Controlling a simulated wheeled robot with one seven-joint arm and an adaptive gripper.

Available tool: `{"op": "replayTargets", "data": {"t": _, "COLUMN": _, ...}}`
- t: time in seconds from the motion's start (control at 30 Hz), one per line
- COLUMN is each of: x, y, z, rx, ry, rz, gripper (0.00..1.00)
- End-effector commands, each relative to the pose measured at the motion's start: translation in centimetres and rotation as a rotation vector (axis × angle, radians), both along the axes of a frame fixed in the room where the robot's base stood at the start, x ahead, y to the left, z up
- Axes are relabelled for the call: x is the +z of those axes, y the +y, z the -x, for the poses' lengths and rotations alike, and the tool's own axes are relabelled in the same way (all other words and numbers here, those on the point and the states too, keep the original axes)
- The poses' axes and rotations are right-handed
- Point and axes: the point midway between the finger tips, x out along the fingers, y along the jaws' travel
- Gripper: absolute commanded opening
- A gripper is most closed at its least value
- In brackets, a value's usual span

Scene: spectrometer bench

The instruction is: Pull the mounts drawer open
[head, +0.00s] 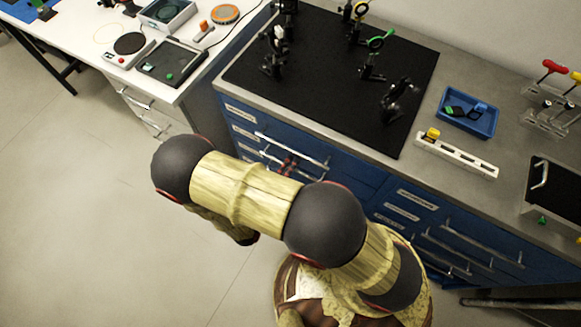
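The blue cabinet under the bench has a left stack of labelled drawers (345,171) with silver bar handles (305,153). The labels are too small to read, so I cannot tell which one is the mounts drawer. The drawer fronts that show look shut, though my arm covers much of the lower ones. My arm crosses in front of this stack. A small dark and reddish part, apparently my gripper (287,165), shows just beyond my arm at the handles. I cannot tell whether its fingers are open or shut, or whether they touch a handle.
A black breadboard (325,95) with optics mounts covers the bench top above. A blue tray (468,113) and a white holder strip (458,155) lie to its right. A right drawer stack (470,240) stands beside my base. Floor (90,190) at left is clear.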

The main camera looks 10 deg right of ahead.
Motion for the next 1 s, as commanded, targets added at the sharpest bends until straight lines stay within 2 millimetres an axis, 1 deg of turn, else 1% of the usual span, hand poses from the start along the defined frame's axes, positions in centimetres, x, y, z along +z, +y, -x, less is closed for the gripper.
{"op": "replayTargets", "data": {"t": 0.3, "x": -0.03, "y": -0.2, "z": -0.2, "rx": -0.001, "ry": 0.0, "rz": 0.0, "gripper": 0.26}}
{"op": "replayTargets", "data": {"t": 0.77, "x": -0.03, "y": -0.18, "z": -0.19, "rx": -0.001, "ry": 0.0, "rz": 0.0, "gripper": 0.0}}
{"op": "replayTargets", "data": {"t": 1.0, "x": -0.06, "y": -0.18, "z": -0.18, "rx": -0.001, "ry": 0.001, "rz": 0.0, "gripper": 0.0}}
